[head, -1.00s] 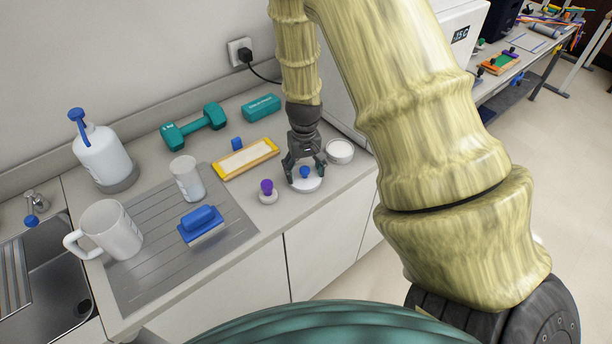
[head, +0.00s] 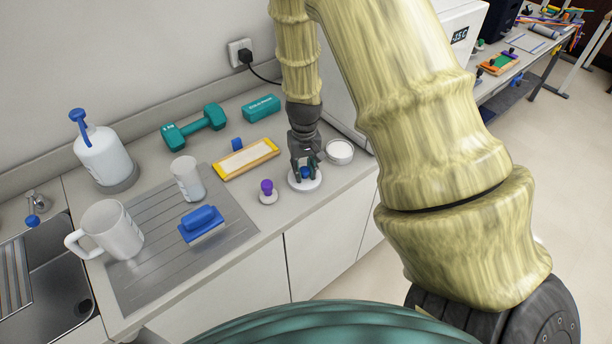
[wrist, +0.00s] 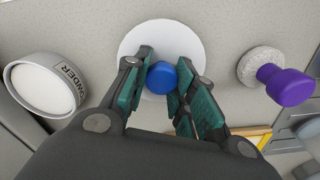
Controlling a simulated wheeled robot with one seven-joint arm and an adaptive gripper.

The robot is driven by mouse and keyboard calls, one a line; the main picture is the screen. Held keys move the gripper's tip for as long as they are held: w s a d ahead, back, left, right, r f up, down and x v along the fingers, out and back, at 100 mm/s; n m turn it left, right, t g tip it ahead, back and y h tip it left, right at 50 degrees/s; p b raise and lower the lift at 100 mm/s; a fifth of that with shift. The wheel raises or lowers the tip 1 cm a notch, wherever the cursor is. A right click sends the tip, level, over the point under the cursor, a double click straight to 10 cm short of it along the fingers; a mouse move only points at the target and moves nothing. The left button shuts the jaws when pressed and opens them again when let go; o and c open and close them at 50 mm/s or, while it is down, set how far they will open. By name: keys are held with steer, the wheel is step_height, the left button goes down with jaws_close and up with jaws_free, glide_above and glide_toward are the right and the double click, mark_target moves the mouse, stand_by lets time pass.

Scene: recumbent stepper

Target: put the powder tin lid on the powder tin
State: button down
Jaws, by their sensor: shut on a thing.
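The powder tin lid (head: 305,183) is a white disc with a blue knob (wrist: 162,77), lying on the counter near its front edge. My gripper (head: 304,174) points down over the lid and is shut on the blue knob. In the wrist view the green finger pads of my gripper (wrist: 158,82) are on both sides of the knob. The powder tin (head: 340,152) is a short white round tub just to the right of the lid. In the wrist view the tin (wrist: 42,85) is at left, with dark lettering on its side. The tin and lid are apart.
A purple-knobbed stopper (head: 267,190) stands close left of the lid; it also shows in the wrist view (wrist: 285,82). A yellow-framed tray (head: 246,160) lies behind. A white machine (head: 345,115) stands behind the tin. The counter's front edge is close.

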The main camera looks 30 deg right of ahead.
steer(key=shift+s+a+f+p, duration=0.15)
steer(key=shift+s+p, duration=0.1)
steer(key=shift+p, duration=0.25)
steer(key=shift+w+d+r+p, duration=0.25)
steer(key=shift+r+p, duration=0.1)
steer(key=shift+r, duration=0.2)
steer(key=shift+r+p, duration=2)
steer(key=shift+r, duration=0.55)
steer(key=shift+f, duration=0.1)
